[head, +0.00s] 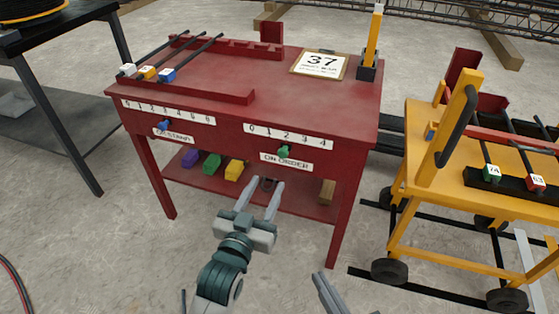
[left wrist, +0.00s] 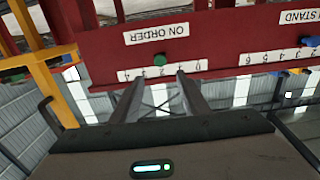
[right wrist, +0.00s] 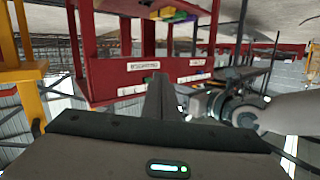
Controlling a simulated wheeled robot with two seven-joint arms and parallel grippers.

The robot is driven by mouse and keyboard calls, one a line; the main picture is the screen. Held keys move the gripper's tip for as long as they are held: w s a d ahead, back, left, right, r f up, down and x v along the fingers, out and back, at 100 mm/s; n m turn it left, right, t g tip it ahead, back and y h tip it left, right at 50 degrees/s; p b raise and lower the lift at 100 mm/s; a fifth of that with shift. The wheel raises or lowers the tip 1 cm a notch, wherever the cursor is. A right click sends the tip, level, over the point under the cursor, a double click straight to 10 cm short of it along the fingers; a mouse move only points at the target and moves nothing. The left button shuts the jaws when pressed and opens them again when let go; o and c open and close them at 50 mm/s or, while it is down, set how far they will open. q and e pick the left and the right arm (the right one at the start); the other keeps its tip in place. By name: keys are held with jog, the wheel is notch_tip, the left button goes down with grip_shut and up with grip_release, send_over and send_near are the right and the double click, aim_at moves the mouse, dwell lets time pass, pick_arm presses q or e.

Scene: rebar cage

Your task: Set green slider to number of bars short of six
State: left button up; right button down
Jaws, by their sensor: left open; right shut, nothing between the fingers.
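The green slider (head: 283,152) sits on the front of the red table, below the "0 1 2 3 4" strip (head: 288,137) and above the "ON ORDER" label, near the 2. It also shows in the left wrist view (left wrist: 159,60), upside down. My right gripper (head: 320,276) is shut and empty, lower right.
A card reading "37" (head: 320,63) and a yellow post (head: 374,35) are on the table top. Purple, green and yellow blocks (head: 210,163) lie on the lower shelf. A yellow cart (head: 420,165) with numbered bars stands close on the right. A dark table (head: 60,45) is at left.

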aim_at(282, 155)
pick_arm(q)
jog(key=b+x, duration=0.1)
jog(key=x, duration=0.8)
jog(key=shift+w+d+f, duration=0.1)
jog(key=shift+w, duration=0.25)
jog(key=shift+w+d, duration=0.2)
jog(key=shift+w, duration=0.4)
pick_arm(e)
notch_tip(282, 155, up, 6)
jog(key=a+t+y, duration=0.1)
jog(key=t, duration=0.2)
jog(key=shift+s, duration=0.25)
pick_arm(q)
grip_shut()
